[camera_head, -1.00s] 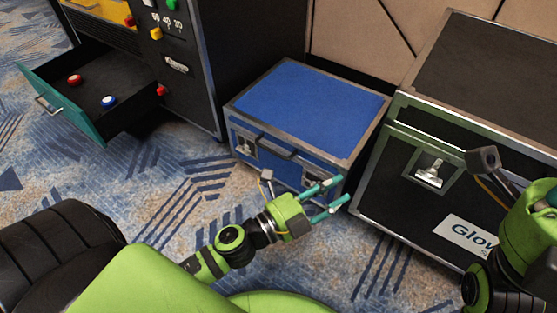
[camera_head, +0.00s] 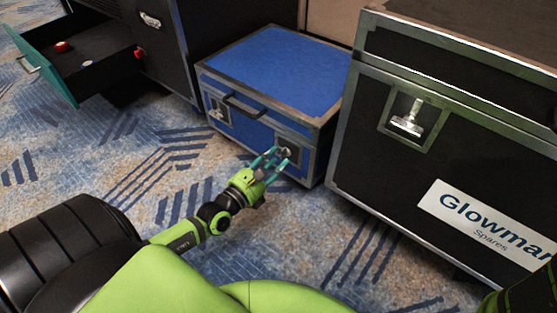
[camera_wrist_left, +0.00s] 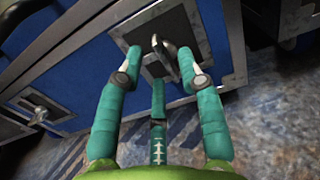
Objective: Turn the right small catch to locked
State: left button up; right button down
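The blue case (camera_head: 275,70) stands on the carpet, lid shut. Its right small catch (camera_head: 287,150) is on a dark plate near the right end of the front, partly covered by my gripper in the head view. In the left wrist view the silver catch (camera_wrist_left: 165,46) sits between my fingertips; I cannot tell whether it touches them. My left gripper (camera_head: 272,158) is open, reaching at the catch from the front. The left small catch (camera_head: 218,112) shows at the other end of the front, also in the wrist view (camera_wrist_left: 38,112). My right gripper is out of view.
A black handle (camera_head: 245,106) lies between the catches. A large black case (camera_head: 385,165) with a latch (camera_head: 408,120) and a Glowmar label stands close on the right. An open drawer (camera_head: 90,62) juts out at the far left. Carpet in front is clear.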

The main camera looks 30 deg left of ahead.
aim_at(284, 155)
pick_arm(q)
jog(key=shift+w+d, duration=0.15)
jog(key=shift+w, duration=0.95)
grip_shut()
